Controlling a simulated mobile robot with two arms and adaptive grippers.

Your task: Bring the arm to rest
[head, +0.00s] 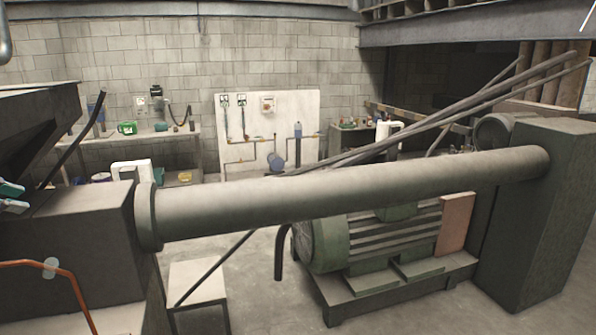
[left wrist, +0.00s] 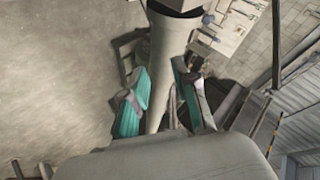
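My left gripper (head: 12,198) shows at the far left edge of the head view, with teal finger pads a little apart. It is over or in front of the dark block at the left; the depth is hard to tell. In the left wrist view the gripper (left wrist: 161,100) has its two teal pads apart, with nothing visibly gripped. A long grey tube (head: 350,195) runs across the head view between two dark blocks. A pale tube-like shape (left wrist: 165,65) shows between and beyond the pads in the left wrist view. My right gripper is not in view.
The left block (head: 75,235) and right block (head: 545,220) stand at the tube's ends. A green motor (head: 328,245) sits under the tube. An orange pipe (head: 65,270) bends at the lower left. A small pale stool (head: 197,283) stands on the floor. Open floor (head: 270,300) lies between stool and motor.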

